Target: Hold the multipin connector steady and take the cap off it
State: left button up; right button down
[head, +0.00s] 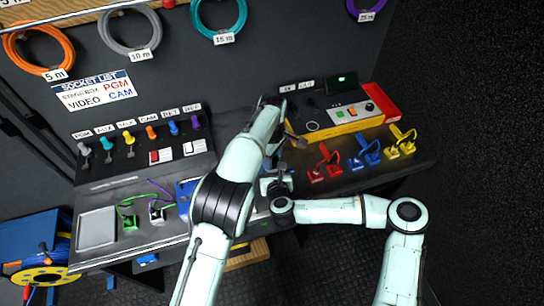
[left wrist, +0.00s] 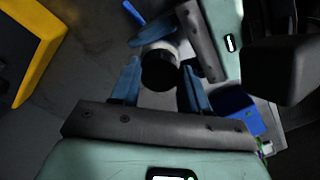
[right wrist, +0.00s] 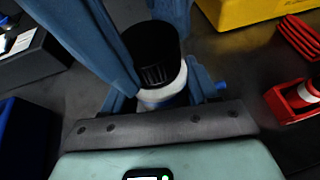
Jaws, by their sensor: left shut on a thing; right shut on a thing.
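The multipin connector shows in the right wrist view as a pale body (right wrist: 163,93) with a black ribbed cap (right wrist: 152,48) on its upper end. My right gripper (right wrist: 165,90) is shut on the pale body. My left gripper (left wrist: 160,85) is shut on the cap, whose round black end (left wrist: 160,74) faces the left wrist camera. The pale body (left wrist: 163,48) shows behind it. The left gripper's blue fingers also show beside the cap in the right wrist view. In the head view my left arm hides most of both grippers and the connector.
A yellow box with a control panel (head: 330,125) stands behind to the right. Red (head: 325,165), blue (head: 364,154) and yellow (head: 401,143) cabled plugs stand on the bench's right. A grey tray (head: 97,229) is at the left. A row of coloured connectors (head: 130,138) stands behind.

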pick_arm(q)
jog(key=shift+n, duration=0.5)
jog(key=o, duration=1.2)
